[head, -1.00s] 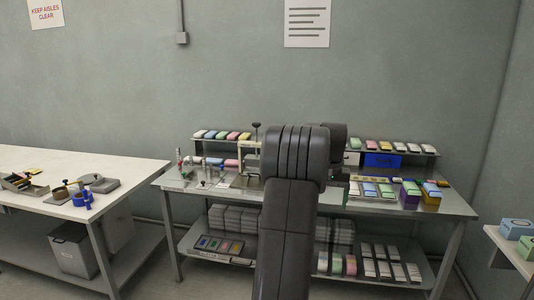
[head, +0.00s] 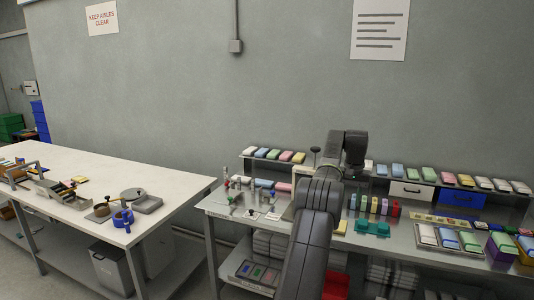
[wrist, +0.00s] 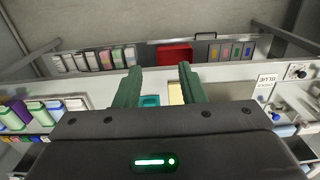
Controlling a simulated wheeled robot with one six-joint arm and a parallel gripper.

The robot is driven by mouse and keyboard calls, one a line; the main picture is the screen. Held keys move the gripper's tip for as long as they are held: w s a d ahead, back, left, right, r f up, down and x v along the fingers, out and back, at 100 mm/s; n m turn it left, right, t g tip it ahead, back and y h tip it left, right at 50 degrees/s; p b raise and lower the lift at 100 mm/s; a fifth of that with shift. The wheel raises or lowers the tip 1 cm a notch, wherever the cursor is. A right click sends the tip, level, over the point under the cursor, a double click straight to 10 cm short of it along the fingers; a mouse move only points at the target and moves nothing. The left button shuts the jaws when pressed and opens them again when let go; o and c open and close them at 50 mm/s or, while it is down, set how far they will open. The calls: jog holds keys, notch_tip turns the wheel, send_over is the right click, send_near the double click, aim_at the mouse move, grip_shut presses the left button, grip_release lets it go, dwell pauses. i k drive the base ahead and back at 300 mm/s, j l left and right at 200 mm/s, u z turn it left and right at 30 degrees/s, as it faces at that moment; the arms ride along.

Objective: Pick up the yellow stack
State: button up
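In the wrist view, a pale yellow block (wrist: 176,93) shows between my fingers, down on the bench; I cannot tell whether it is a stack. My gripper (wrist: 158,72) is open, its two green fingers apart with nothing held. The fingers reach over the bench top, and the block appears beyond them. In the head view, my arm hides the gripper and part of the bench. A yellow upright piece (head: 374,205) stands in a row of coloured pieces there. I cannot tell which of these is the yellow stack.
A teal tray (head: 372,228) sits near the bench's front; teal also shows beside the yellow block in the wrist view (wrist: 150,100). Coloured packs line the rear shelf (head: 272,154). A red bin (head: 336,286) is below. A white table (head: 165,187) stands left.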

aim_at(299, 158)
jog(key=i+u, duration=0.15)
jog(key=i, duration=1.8)
jog(key=i+l+z, duration=0.15)
jog(key=i, duration=0.6)
